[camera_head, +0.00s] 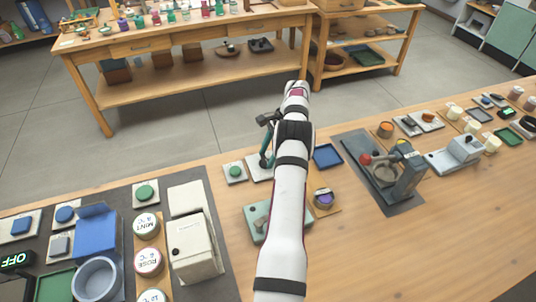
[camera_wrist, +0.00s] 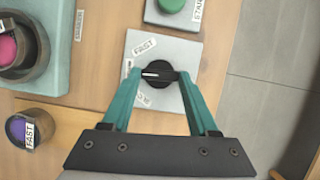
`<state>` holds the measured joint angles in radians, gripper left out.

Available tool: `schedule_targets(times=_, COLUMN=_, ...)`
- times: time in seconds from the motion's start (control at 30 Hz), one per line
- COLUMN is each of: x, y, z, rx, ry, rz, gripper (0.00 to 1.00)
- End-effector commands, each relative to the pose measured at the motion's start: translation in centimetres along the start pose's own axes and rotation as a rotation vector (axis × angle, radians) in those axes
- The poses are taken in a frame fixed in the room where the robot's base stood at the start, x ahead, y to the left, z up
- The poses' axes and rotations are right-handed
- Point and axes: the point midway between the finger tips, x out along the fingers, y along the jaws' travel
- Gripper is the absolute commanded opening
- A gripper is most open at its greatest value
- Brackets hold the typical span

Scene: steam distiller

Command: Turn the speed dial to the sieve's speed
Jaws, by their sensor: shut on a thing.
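The speed dial (camera_wrist: 158,75) is a black knob with a white pointer line on a grey plate (camera_wrist: 178,50). The pointer points left in the wrist view, between a FAST label (camera_wrist: 144,46) and a second label (camera_wrist: 143,97) that is partly hidden and hard to read. My gripper (camera_wrist: 158,78) is shut on the knob, one teal finger on each side. In the head view my gripper (camera_head: 267,160) is over the plate and hides the knob. A round container with purple contents (camera_wrist: 18,130) bears a FAST tag (camera_wrist: 31,135); I cannot tell if it is the sieve.
A green button (camera_wrist: 172,4) with a START label is beside the dial plate. A teal machine (camera_wrist: 55,25) holding a bowl with pink contents (camera_wrist: 7,48) stands at upper left. In the head view, a blue tray (camera_head: 327,156) and a grey press-like device (camera_head: 408,178) stand right of my arm.

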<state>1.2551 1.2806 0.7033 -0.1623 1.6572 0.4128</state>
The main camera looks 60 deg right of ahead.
Motion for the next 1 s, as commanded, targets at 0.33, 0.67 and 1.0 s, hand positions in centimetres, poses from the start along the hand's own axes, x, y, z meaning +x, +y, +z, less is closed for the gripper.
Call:
schedule_targets(times=0.33, x=0.0, y=0.0, z=0.0, rx=0.001, ry=0.001, rz=0.001, gripper=0.76)
schedule_targets(times=0.67, x=0.0, y=0.0, z=0.0, rx=0.001, ry=0.001, rz=0.000, gripper=0.90)
schedule_targets(times=1.0, x=-6.0, y=0.0, z=-0.1, rx=0.000, ry=0.002, rz=-0.001, gripper=0.90)
